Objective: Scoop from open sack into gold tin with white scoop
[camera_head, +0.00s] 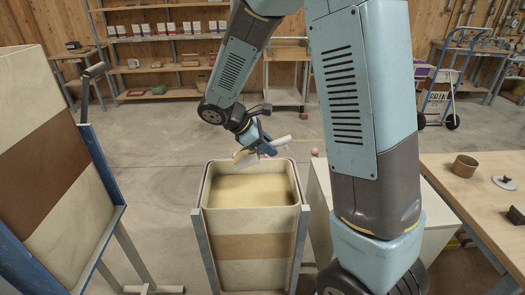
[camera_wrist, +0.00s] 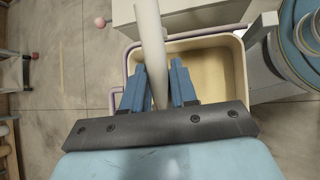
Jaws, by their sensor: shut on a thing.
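My gripper (camera_head: 262,148) is shut on the white scoop (camera_head: 281,141), just above the far rim of the open sack. In the wrist view, my gripper's blue fingers (camera_wrist: 157,85) sit either side of the scoop's pale handle (camera_wrist: 148,28). A tan end of the scoop shows left of the fingers in the head view; whether it carries feed I cannot tell. The open sack (camera_head: 252,247) is square, striped cream and brown, with pale yellow feed inside. It also shows in the wrist view (camera_wrist: 238,70).
A grey lid (camera_head: 503,182) lies right of the tin on the bench (camera_head: 455,190). A taller striped sack (camera_head: 45,150) in a blue frame stands at left. A white cabinet (camera_head: 322,200) stands between sack and bench.

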